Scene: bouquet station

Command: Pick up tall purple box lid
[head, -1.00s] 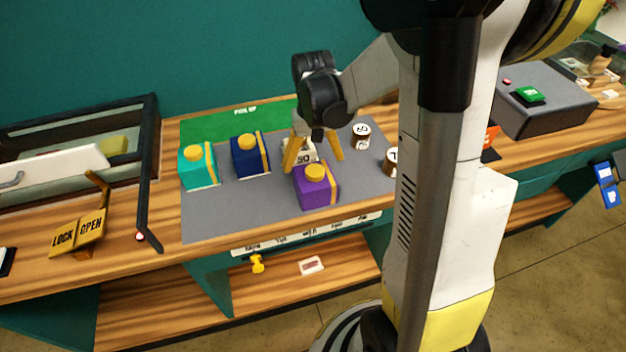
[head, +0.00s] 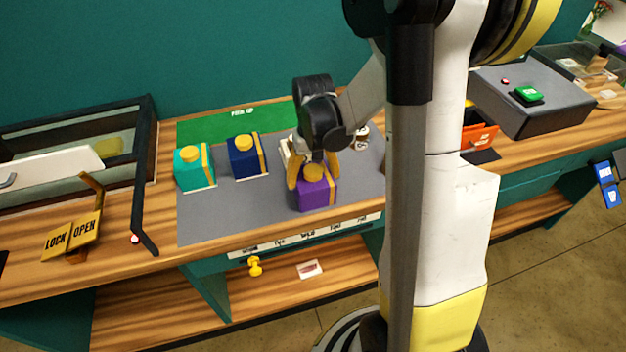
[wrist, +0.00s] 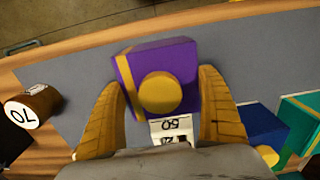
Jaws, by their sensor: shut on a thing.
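The purple box (head: 318,199) stands upright near the front middle of the grey mat. Its lid carries a round yellow knob (head: 314,173), and a yellow stripe runs down the box. In the wrist view the lid (wrist: 183,55) lies between the fingers, knob towards the camera (wrist: 160,93). My gripper (head: 313,181) is down over the box, with its yellow fingers on opposite sides, shut on the lid. The fingers also show in the wrist view (wrist: 161,80). The seam between lid and box is not clear, and the lid shows no visible lift.
A teal box (head: 195,172) and a navy box (head: 246,158) with yellow knobs stand left on the mat (head: 225,215). A white numbered item (wrist: 178,128) sits close behind the purple box. A brown round container (wrist: 36,104) stands to one side. The mat's front left is clear.

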